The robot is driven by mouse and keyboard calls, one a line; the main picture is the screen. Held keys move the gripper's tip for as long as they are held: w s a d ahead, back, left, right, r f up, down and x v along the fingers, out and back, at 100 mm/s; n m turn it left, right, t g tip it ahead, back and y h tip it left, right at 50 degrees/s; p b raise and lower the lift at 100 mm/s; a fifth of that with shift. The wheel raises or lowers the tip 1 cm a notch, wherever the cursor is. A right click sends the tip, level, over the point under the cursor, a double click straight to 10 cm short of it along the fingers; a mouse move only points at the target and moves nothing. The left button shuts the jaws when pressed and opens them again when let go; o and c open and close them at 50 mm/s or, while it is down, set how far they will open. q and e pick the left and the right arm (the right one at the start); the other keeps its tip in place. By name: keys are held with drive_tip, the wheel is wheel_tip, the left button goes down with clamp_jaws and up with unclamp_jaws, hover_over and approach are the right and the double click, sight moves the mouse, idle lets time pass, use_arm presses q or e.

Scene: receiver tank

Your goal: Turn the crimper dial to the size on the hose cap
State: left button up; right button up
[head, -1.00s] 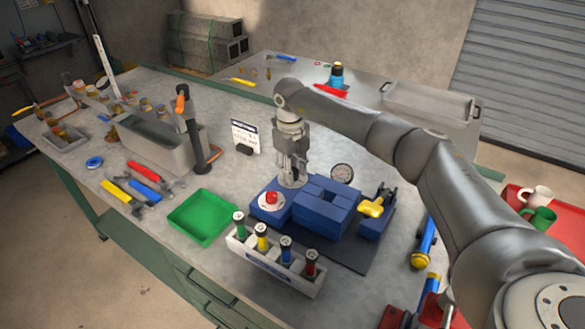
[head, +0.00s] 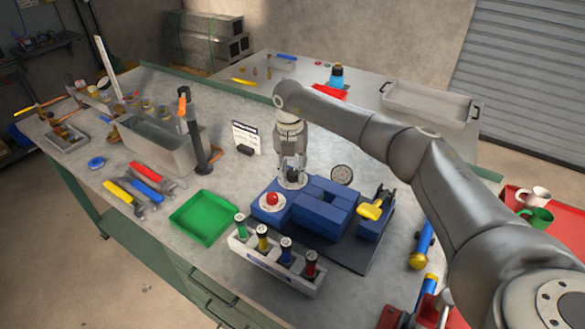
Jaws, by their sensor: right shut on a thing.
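The blue crimper (head: 325,207) stands on a dark base plate on the workbench. A pale round dial (head: 292,184) with a dark knob is at its back left corner. My right gripper (head: 292,174) points down over this dial, its fingers shut on the dark knob. The dial's marks are too small to read and partly hidden by the fingers. A white disc with a red button (head: 271,199) sits in front of the dial. A blue hose (head: 424,240) with a yellow cap lies at the right; no size is readable on it. My left gripper is not in view.
A white rack (head: 272,262) with several colour-capped cylinders stands in front of the crimper. A green tray (head: 204,217) lies to the left. A round gauge (head: 342,174) and a white card (head: 246,136) stand behind. A yellow-handled part (head: 370,209) is at the crimper's right.

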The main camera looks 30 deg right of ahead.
sight(291, 172)
drive_tip(key=shift+m, duration=1.1)
drive_tip(key=o, duration=1)
drive_tip(key=shift+r, duration=0.15)
drive_tip(key=r, duration=1.1)
drive_tip(key=shift+w+a+r, duration=0.2)
drive_tip(key=shift+r, duration=0.15)
